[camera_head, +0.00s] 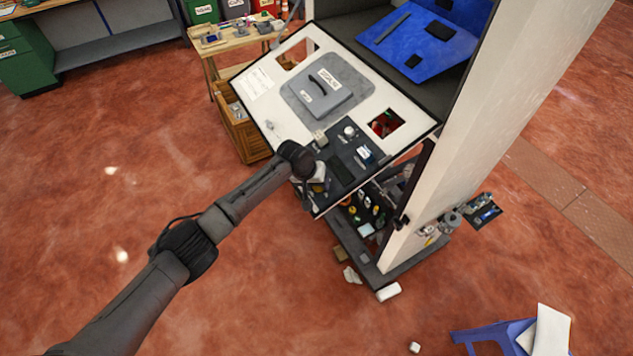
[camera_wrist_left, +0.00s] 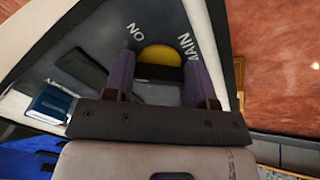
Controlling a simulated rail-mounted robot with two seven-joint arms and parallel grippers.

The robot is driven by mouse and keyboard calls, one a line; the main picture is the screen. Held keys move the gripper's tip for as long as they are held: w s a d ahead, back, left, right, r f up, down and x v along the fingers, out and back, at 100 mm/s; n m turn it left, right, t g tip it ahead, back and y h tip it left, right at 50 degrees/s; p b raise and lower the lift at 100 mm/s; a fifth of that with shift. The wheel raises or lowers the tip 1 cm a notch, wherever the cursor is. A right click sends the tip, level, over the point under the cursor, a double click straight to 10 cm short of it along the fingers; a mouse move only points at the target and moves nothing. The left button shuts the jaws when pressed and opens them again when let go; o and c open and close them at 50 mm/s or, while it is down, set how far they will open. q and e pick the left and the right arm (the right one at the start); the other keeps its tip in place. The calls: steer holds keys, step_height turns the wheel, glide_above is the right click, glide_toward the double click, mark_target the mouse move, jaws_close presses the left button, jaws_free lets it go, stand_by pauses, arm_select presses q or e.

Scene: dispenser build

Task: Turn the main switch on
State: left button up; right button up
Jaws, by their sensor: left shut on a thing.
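The main switch shows in the left wrist view as a round yellow piece (camera_wrist_left: 160,54) on a dark panel (camera_wrist_left: 95,32). The words "ON" and "MAIN" are printed on either side of it. My left gripper (camera_wrist_left: 157,74) has its two purple fingers closed on the switch, one on each side. The lower part of the switch is hidden by the gripper body. In the head view my left gripper (camera_head: 314,184) is at the lower left corner of the dark control panel (camera_head: 350,150). The arm's end hides the switch there. My right gripper is in neither view.
The control panel is set in a tilted white board (camera_head: 262,105) of a tall cabinet with a pale side wall (camera_head: 490,120). A grey handled lid (camera_head: 327,90) lies above the panel. A wooden crate (camera_head: 243,130) stands left. Open red floor lies in front.

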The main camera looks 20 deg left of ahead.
arm_select(q)
steer(key=m, duration=0.5)
steer(key=shift+a+m, duration=0.15)
steer(key=shift+m, duration=0.15)
steer(key=m+b, duration=0.1)
steer(key=m, duration=0.2)
steer(key=shift+m, duration=0.7)
steer(key=o, duration=0.9)
steer(key=shift+o, duration=0.2)
steer(key=shift+a, duration=0.1)
steer(key=b+v, duration=0.2)
steer(key=v, duration=1.1)
steer(key=shift+r, duration=0.35)
